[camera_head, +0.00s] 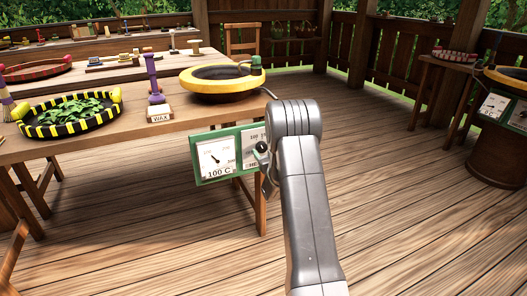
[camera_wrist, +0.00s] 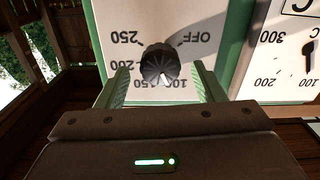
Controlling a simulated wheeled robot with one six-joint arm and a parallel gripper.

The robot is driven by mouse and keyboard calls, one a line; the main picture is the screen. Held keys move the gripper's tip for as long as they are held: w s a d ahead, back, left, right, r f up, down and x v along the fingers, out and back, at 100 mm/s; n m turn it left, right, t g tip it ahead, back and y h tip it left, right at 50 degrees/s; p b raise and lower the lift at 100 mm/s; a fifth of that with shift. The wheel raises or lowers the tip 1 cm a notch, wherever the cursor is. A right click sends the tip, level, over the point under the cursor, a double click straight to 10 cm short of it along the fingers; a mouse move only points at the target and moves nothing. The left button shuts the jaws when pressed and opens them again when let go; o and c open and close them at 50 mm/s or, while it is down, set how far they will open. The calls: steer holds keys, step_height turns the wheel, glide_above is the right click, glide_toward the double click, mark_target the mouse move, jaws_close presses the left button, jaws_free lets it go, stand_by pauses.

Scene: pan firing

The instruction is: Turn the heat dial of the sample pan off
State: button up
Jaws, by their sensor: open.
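The heat dial (camera_wrist: 160,64) is a round black knob with a white pointer on a white scale plate (camera_wrist: 220,25). The wrist view shows the scale upside down, with OFF, 250, 200 and 100 legible. The pointer aims down in that view, towards the 100 and a partly hidden label. My gripper (camera_wrist: 161,70) is open, with one greenish finger on each side of the dial; contact is not clear. In the head view the dial (camera_head: 262,147) sits on a green panel (camera_head: 228,131) at the table edge, below a yellow-rimmed pan (camera_head: 218,94).
A gauge (camera_head: 216,160) beside the dial has a plate reading 100 C. A WAX sign (camera_head: 160,114) and a striped tray of leaves (camera_head: 45,131) stand on the table (camera_head: 120,139). The wooden floor (camera_head: 420,220) at the right is clear.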

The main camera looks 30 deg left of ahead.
steer(key=shift+x, duration=1.15)
steer(key=c, duration=1)
steer(key=shift+o, duration=0.2)
steer(key=shift+f+b, duration=0.1)
steer(key=shift+b, duration=0.35)
